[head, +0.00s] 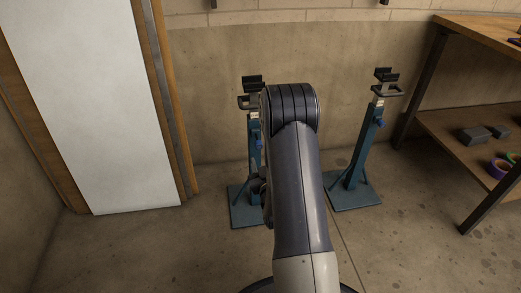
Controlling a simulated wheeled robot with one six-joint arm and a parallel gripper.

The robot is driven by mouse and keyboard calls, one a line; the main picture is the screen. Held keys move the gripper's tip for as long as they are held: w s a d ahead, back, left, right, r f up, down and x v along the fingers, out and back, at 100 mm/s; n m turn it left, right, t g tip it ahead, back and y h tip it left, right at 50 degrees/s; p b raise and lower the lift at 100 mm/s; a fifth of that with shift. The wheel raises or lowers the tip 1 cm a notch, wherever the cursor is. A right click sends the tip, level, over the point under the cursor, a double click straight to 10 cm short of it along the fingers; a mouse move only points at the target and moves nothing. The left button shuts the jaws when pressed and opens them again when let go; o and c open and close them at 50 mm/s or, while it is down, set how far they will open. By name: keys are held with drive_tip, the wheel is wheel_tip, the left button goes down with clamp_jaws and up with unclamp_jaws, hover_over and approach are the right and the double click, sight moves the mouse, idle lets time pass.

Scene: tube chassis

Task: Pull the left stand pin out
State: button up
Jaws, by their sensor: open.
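The left stand (254,135) is a teal post on a flat square base, with a dark clamp head on top. It stands upright, partly hidden behind my arm. A small blue spot (262,117) shows high on its post at the edge of my arm. It may be the left stand's pin, but most of it is hidden. My arm rises in the middle of the head view and bends at the top. Its far end drops out of sight behind it, and my gripper's fingertips cannot be seen. A dark grey part near the left stand's lower post is too small to identify.
A similar right stand (365,145) has a blue knob (380,123) on its post. A wooden shelf bench (455,125) with tape rolls (499,168) and dark blocks (474,135) is at the right. A white door panel (85,90) is at the left. Floor left of the left stand is clear.

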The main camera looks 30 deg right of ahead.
drive_tip(key=v, duration=0.3)
drive_tip(key=shift+s+a, duration=0.1)
drive_tip(key=shift+s, duration=0.2)
